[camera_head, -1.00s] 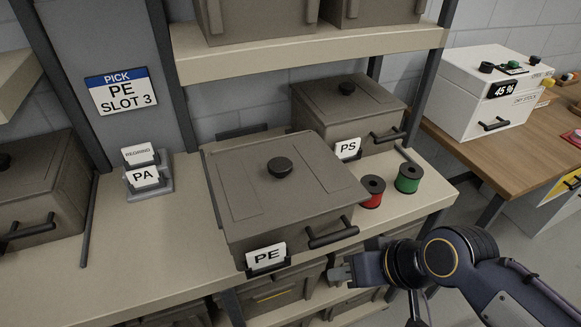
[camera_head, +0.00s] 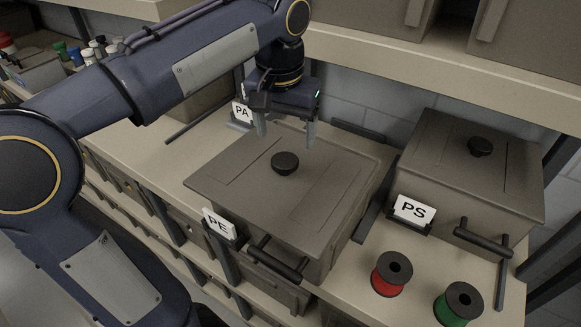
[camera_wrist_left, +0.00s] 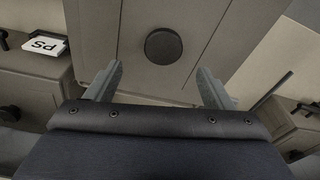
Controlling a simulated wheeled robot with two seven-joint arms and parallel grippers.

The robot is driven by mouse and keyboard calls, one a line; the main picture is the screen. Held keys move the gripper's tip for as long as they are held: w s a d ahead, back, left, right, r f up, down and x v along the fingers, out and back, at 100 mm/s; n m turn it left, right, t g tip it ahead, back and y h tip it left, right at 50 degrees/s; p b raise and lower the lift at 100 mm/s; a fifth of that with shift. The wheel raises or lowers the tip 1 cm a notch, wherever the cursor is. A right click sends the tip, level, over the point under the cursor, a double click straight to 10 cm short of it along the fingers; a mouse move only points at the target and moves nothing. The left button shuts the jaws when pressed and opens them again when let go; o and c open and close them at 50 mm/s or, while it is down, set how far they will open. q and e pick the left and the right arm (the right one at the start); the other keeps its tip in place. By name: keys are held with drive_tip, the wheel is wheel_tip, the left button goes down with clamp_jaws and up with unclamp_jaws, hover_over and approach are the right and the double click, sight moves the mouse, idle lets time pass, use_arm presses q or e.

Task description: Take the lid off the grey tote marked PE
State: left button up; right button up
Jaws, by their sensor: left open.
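The grey tote marked PE (camera_head: 327,235) stands on the shelf board, with its tag (camera_head: 219,224) at the front left corner. Its flat grey lid (camera_head: 232,172) is on, with a round black knob (camera_head: 284,163) on top. My left gripper (camera_head: 286,138) is open and empty, pointing down over the lid near the knob. In the left wrist view the knob (camera_wrist_left: 163,46) shows ahead of the gap between the two open fingers (camera_wrist_left: 160,70), not between them. How high the fingertips are above the lid is hard to tell. My right gripper is out of view.
A lidded grey tote marked PS (camera_head: 470,170) stands to the right. A red spool (camera_head: 391,273) and a green spool (camera_head: 459,303) stand in front of it. A PA tag (camera_head: 242,112) is behind on the left. An upper shelf (camera_head: 440,70) overhangs the back.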

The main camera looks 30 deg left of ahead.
sight(285, 160)
use_arm(q)
drive_tip(key=shift+w+a+f+p, duration=0.1)
drive_tip(key=shift+a+f+p, duration=0.05)
drive_tip(key=shift+f, duration=1.55)
drive_tip(key=shift+w+a+f+p, duration=0.1)
drive_tip(key=shift+a+f+p, duration=0.05)
drive_tip(key=shift+f, duration=1.55)
drive_tip(key=c, duration=1.5)
drive_tip(key=shift+r, duration=0.1)
drive_tip(key=shift+c, duration=0.3)
